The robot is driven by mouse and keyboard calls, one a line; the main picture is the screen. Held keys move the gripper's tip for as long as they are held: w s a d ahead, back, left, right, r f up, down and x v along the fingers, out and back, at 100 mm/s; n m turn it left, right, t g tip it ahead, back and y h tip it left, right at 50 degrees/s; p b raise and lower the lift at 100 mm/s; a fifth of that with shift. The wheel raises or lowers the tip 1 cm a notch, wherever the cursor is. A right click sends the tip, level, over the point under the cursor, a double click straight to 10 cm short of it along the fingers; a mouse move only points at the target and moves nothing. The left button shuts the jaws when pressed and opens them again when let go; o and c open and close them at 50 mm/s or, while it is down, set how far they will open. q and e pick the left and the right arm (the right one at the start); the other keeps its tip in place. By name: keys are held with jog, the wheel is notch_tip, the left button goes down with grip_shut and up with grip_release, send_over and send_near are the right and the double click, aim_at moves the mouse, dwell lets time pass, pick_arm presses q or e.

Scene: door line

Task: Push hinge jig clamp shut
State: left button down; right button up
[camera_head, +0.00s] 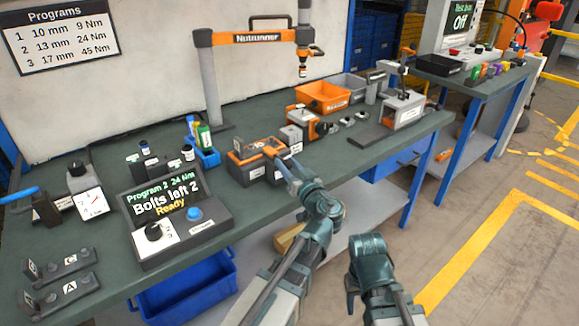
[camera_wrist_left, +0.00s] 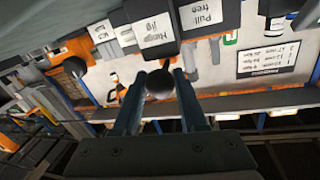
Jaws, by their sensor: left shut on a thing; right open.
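The hinge jig (camera_head: 246,172) is a dark box with an orange top and white labels near the bench's front edge. Its orange clamp arm (camera_head: 269,151) reaches toward my left gripper (camera_head: 279,161). In the left wrist view, the two fingers (camera_wrist_left: 160,80) stand on either side of a round dark knob (camera_wrist_left: 160,86), shut on it. The "jig" label (camera_wrist_left: 155,30) and a "Pull free" label (camera_wrist_left: 203,13) show just beyond. How far the clamp is closed cannot be told. My right gripper (camera_head: 358,283) is low, in front of the bench, away from the jig; its fingers are hard to make out.
A control box (camera_head: 178,222) reads "Bolts left 2, Ready". The nutrunner (camera_head: 303,68) hangs behind the jig. An orange bin (camera_head: 322,96) and small grey fixtures stand to the right. A blue bin (camera_head: 190,292) sits below the bench. Floor at the right is clear.

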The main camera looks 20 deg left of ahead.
pick_arm(q)
jog(key=shift+x, duration=1)
jog(key=shift+c, duration=2.3)
grip_release()
jog(key=shift+s+a, duration=0.1)
jog(key=shift+a, duration=0.05)
jog(key=shift+s, duration=0.1)
